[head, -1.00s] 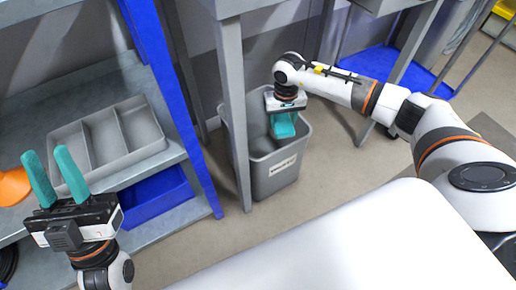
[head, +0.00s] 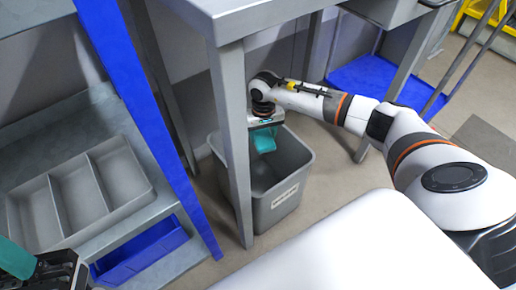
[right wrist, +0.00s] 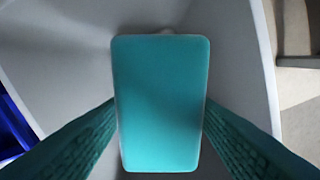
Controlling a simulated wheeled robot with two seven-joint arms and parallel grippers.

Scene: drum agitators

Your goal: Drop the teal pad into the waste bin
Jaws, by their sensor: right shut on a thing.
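The teal pad (right wrist: 162,104) is a flat rounded rectangle, seen face-on in the right wrist view. My right gripper (head: 264,140) is shut on it, one ridged teal finger at each side. In the head view the gripper points down over the open mouth of the grey waste bin (head: 276,208), near its back. I cannot tell pad from fingers there. Grey bin walls surround the pad in the right wrist view. My left gripper (head: 18,262) is cut off at the lower left corner, with teal finger surface showing; its opening cannot be made out.
A grey table leg (head: 233,150) stands just left of the bin and partly hides it. A shelf at left holds a grey divided tray (head: 75,195), with a blue bin (head: 140,250) below. A white surface (head: 370,240) fills the lower right. Floor right of the bin is clear.

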